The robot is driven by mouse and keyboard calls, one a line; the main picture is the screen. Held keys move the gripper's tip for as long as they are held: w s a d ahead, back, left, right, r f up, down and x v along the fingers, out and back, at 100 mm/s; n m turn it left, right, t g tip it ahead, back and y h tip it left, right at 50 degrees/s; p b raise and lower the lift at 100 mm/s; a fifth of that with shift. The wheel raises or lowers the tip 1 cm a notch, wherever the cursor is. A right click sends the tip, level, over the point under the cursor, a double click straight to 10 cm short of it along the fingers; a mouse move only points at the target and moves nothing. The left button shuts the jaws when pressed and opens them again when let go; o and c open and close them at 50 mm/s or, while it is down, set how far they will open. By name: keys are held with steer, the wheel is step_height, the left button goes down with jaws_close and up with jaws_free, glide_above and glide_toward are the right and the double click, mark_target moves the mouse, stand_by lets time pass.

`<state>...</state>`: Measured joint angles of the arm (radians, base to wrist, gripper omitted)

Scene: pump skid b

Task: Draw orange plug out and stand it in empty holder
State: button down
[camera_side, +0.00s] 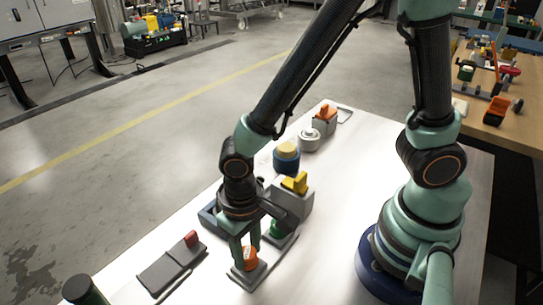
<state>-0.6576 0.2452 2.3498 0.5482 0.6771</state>
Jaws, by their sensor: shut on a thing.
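The orange plug (250,260) is near the front of the white table, between the teal fingers of my gripper (246,259). My gripper points down and is shut on the plug. A flat grey base (248,279) lies directly below the plug. I cannot tell whether the plug's lower end sits in this base or just above it. A green piece (277,230) stands on another grey base just behind and to the right, partly hidden by my gripper. I cannot make out which holder is empty.
A grey block with a yellow piece (295,183), a blue cylinder with a yellow top (287,161) and a grey block with an orange piece (325,114) stand farther back. A dark plate with a red piece (191,238) lies left. A dark cylinder (87,291) stands front left.

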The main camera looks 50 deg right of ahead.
mark_target(247, 253)
steer(key=shift+f, duration=0.6)
steer(key=shift+c, duration=1.8)
jaws_free()
step_height(247, 253, up, 12)
steer(key=w+d+r+t, duration=0.2)
steer(key=d+r, duration=0.2)
steer(key=d, duration=0.5)
steer(key=w+d+r+t, duration=0.2)
steer(key=d+r, duration=0.3)
steer(key=d, duration=0.4)
steer(key=shift+w+d+r+t, duration=0.2)
steer(key=shift+w+d+t, duration=0.1)
steer(key=shift+t, duration=0.5)
